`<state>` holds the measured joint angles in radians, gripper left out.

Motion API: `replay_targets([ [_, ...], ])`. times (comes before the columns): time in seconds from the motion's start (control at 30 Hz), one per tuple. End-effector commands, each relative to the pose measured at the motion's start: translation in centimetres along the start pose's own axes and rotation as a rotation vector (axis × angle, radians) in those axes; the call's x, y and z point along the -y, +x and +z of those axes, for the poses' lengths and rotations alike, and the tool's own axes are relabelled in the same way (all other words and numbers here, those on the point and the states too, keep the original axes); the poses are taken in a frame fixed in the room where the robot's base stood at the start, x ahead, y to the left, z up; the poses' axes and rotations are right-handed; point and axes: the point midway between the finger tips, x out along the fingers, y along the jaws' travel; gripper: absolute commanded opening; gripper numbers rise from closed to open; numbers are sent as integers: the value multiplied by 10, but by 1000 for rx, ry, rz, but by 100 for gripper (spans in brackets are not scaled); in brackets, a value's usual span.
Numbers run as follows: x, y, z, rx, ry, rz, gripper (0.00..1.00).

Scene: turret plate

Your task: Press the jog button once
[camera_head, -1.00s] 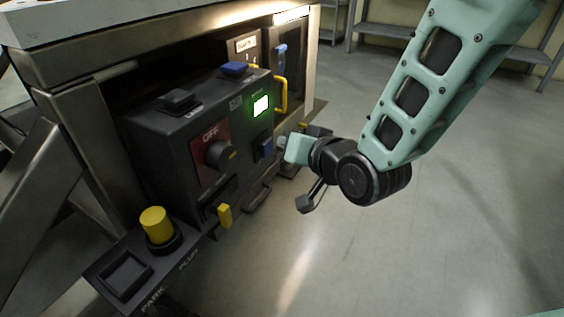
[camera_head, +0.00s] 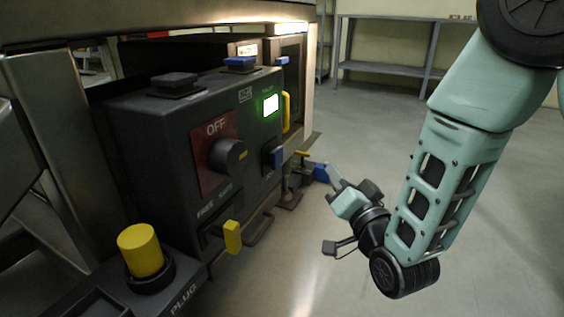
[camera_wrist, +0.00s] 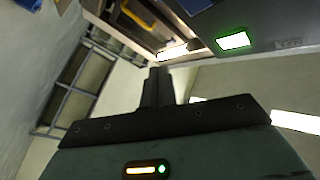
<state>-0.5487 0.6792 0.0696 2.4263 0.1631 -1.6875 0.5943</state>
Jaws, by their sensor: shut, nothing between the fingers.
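A dark control box (camera_head: 150,135) stands under a metal frame.
A dark knob (camera_head: 228,157) sits on a red OFF plate. A yellow lever (camera_head: 232,237), a yellow cylinder (camera_head: 140,250) and a yellow handle (camera_head: 286,112) stick out nearby. A shelf (camera_head: 390,68) stands at the back.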

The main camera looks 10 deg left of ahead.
Motion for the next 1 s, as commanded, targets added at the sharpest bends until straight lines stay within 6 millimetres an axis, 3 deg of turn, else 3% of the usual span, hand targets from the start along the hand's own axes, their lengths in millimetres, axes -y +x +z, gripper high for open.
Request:
replay_targets([
  [0.27,3,4,2,1,-1,0,0],
  [0.8,36,50,37,0,1,-1,0],
  [1.0,43,59,44,2,0,0,0],
])
